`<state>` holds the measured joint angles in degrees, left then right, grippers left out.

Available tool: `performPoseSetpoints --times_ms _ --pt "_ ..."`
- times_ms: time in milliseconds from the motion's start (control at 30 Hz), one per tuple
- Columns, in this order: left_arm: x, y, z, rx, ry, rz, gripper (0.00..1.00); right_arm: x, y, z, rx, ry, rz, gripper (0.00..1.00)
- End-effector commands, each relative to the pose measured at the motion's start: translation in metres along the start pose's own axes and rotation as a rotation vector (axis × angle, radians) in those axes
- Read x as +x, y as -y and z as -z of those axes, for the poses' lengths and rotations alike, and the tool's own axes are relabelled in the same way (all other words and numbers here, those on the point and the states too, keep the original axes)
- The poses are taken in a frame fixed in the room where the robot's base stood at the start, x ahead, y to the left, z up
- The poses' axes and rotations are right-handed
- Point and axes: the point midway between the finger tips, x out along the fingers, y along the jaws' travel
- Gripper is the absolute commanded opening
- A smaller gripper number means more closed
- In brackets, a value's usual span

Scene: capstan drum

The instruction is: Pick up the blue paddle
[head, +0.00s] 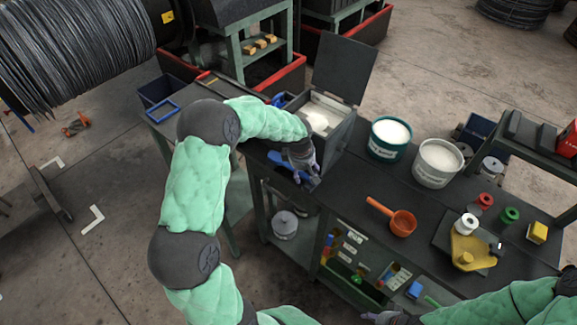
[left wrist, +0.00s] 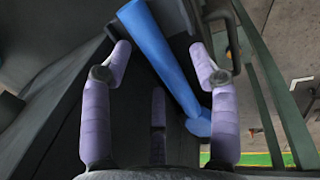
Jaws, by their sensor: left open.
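The blue paddle (head: 281,160) lies on the dark bench top, just in front of the grey lidded box, partly hidden by my left gripper. In the left wrist view its long blue shaft (left wrist: 163,52) runs slantwise between my purple fingers, down to a wider blue end (left wrist: 199,126) near the right finger. My left gripper (head: 304,172) is open over the paddle, with its fingers on either side of the shaft in the left wrist view (left wrist: 161,50). I cannot tell whether they touch it. My right gripper (head: 380,318) is at the bottom edge, its fingers barely visible.
The open box (head: 322,140) holds white material, its lid (head: 345,65) raised. A teal tub (head: 389,138) and a grey tub (head: 437,162) stand to its right. An orange scoop (head: 401,221) lies nearer. A yellow device (head: 470,250) and spools stand at the right.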

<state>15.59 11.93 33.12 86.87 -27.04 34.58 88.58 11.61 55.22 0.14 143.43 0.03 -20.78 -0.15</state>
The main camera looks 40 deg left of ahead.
Motion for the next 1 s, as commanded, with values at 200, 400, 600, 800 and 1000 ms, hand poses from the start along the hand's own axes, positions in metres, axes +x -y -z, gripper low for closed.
performPoseSetpoints --times_ms 200,400,600,800,1000 --pt "0.000 0.000 0.000 0.000 0.000 0.001 0.32 0.000 0.000 0.000 0.000 0.000 0.000 0.49" --pt "0.000 0.000 0.000 0.000 0.000 0.001 0.00 0.000 0.000 0.000 0.000 0.000 0.000 0.49" --pt "-0.001 0.000 0.000 0.000 0.000 0.000 0.00 0.000 0.000 0.000 0.000 0.000 0.000 0.49" --pt "-0.005 -0.001 0.000 0.000 0.000 0.000 0.00 -0.001 0.000 0.000 0.000 0.000 0.000 0.49" --pt "-0.025 -0.005 0.000 0.000 0.000 -0.002 0.00 -0.003 0.001 0.000 0.000 0.000 0.000 0.49"
